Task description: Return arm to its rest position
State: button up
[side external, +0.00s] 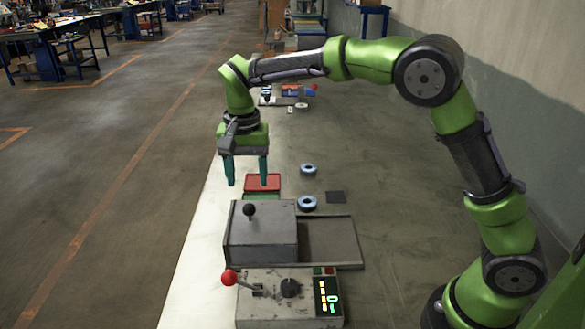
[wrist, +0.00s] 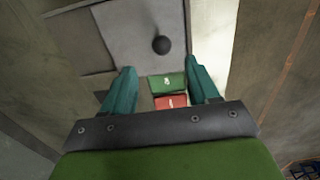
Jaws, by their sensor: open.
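My gripper (side external: 247,172) is open, with its two teal fingers pointing down and apart. In the side external view it hangs over the bench, beside and partly in front of a red block or pad (side external: 262,182). In the wrist view nothing is held between the fingers (wrist: 163,88). A green pad (wrist: 168,82) and a red pad (wrist: 171,102), each with a pale mark, lie below and between them. Two blue-rimmed flap discs lie on the bench to the right, one farther back (side external: 308,169) and one nearer (side external: 307,203).
A grey box with a black knob (side external: 262,240) stands in front of the pads. Nearer is a control box with a red-ball lever (side external: 229,278) and a lit display (side external: 327,297). Small items (side external: 290,91) sit farther back.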

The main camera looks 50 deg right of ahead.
dwell(0.3)
jog(key=shift+w+f+n, duration=0.1)
jog(key=shift+f+n, duration=0.15)
jog(key=shift+n, duration=0.05)
jog(key=s+d+r+n+t, duration=0.1)
jog(key=s+d+r+t, duration=0.1)
jog(key=s, duration=0.6)
jog(key=s+d+r+n+t+y, duration=0.1)
jog(key=s+d+r+n+t, duration=0.1)
jog(key=s, duration=0.6)
jog(key=s+d+r+n+t+y, duration=0.1)
jog(key=s+d+r+t, duration=0.1)
jog(key=s+d, duration=0.2)
jog(key=s, duration=0.3)
jog(key=shift+s+r+n+t, duration=0.15)
jog(key=shift+s+n+t, duration=0.15)
jog(key=shift+s+t, duration=0.1)
jog(key=shift+d, duration=0.1)
